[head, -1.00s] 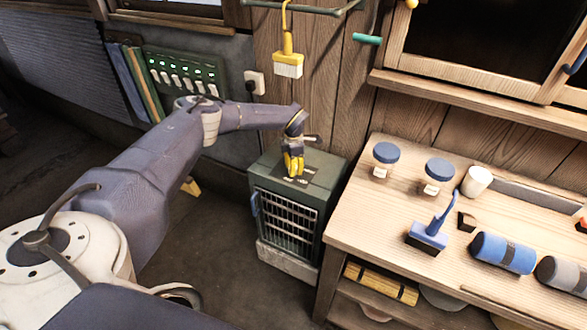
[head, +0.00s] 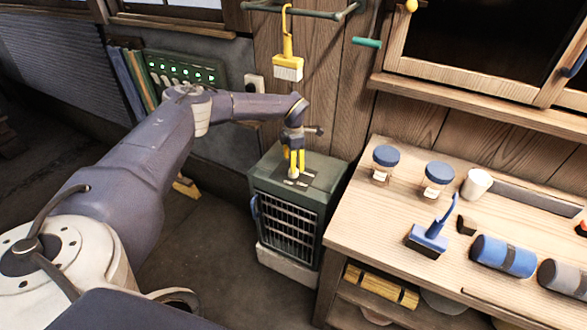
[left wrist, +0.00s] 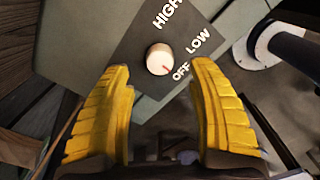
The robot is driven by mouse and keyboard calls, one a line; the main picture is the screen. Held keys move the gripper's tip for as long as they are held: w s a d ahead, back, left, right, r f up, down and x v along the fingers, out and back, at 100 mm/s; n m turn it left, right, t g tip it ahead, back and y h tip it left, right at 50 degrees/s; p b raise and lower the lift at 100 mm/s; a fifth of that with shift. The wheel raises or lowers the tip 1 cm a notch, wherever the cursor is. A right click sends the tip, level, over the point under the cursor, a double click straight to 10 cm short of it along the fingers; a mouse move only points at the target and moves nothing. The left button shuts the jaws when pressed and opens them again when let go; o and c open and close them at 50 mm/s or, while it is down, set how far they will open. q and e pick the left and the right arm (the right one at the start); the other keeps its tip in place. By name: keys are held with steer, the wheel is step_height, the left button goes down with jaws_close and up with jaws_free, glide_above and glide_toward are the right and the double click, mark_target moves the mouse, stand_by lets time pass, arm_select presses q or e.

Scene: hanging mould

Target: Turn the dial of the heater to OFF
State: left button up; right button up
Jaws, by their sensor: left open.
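The heater (head: 288,228) is a dark green box with a barred front, standing on the floor beside the workbench. Its dial (left wrist: 159,59) is a small white knob on a dark plate marked HIGH, LOW and OFF. The dial's red mark points down and right, roughly toward the OFF label (left wrist: 181,71). My left gripper (head: 294,173) is over the heater's top with its yellow fingers pointing down. In the left wrist view its fingers (left wrist: 160,68) are open, one on each side of the dial, with gaps between. My right gripper is not in view.
A yellow brush (head: 288,66) hangs above. A switch panel (head: 185,68) is on the wall behind my arm.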

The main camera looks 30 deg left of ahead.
arm_select(q)
steer(key=shift+r, duration=1.25)
steer(key=shift+f, duration=0.1)
